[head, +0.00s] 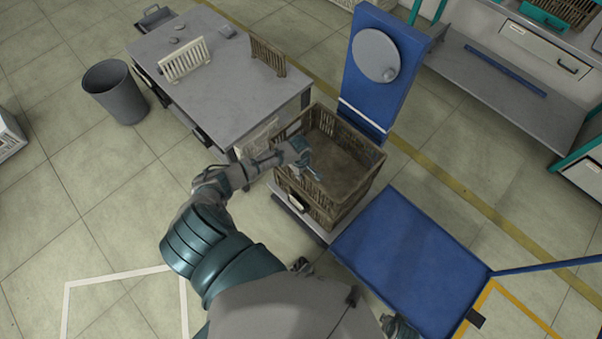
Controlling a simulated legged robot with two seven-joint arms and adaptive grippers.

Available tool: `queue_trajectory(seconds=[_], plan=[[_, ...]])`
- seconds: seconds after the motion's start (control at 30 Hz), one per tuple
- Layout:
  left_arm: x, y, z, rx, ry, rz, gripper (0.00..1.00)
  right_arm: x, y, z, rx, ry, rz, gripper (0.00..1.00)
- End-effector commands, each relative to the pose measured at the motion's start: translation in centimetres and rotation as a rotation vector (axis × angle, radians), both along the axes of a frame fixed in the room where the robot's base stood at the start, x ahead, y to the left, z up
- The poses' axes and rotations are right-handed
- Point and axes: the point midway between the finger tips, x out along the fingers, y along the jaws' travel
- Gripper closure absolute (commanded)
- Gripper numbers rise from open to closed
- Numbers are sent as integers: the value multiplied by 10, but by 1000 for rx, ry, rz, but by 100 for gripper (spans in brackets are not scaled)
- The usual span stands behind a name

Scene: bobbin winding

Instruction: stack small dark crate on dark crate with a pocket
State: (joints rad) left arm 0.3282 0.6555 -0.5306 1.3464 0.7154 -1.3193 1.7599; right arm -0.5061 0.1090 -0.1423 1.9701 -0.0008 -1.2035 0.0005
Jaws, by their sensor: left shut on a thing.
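A dark brown slatted crate (352,203) stands open on the low platform of the blue column. A pale and black pocket or label (298,202) shows on its near left side. I see only one crate outline here; I cannot tell whether a second, smaller dark crate is stacked in it. My left gripper (314,173) reaches over the crate's left rim, with its fingertips at the inner side. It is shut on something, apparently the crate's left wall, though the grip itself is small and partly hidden. My right gripper does not show clearly.
A grey table (225,95) at the upper left holds a cream slatted piece (185,61) and a brown one (267,57). A grey bin (117,92) stands left. The lower-left floor is clear.

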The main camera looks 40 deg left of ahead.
Motion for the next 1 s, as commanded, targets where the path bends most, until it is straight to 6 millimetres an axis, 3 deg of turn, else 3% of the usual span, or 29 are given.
queue_trajectory(seconds=[0.27, 1.0], plan=[[2, -1, -3, 1, -6, 0, 100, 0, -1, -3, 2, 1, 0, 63], [2, 1, -36, -2, -7, 1, 100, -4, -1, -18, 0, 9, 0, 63]])
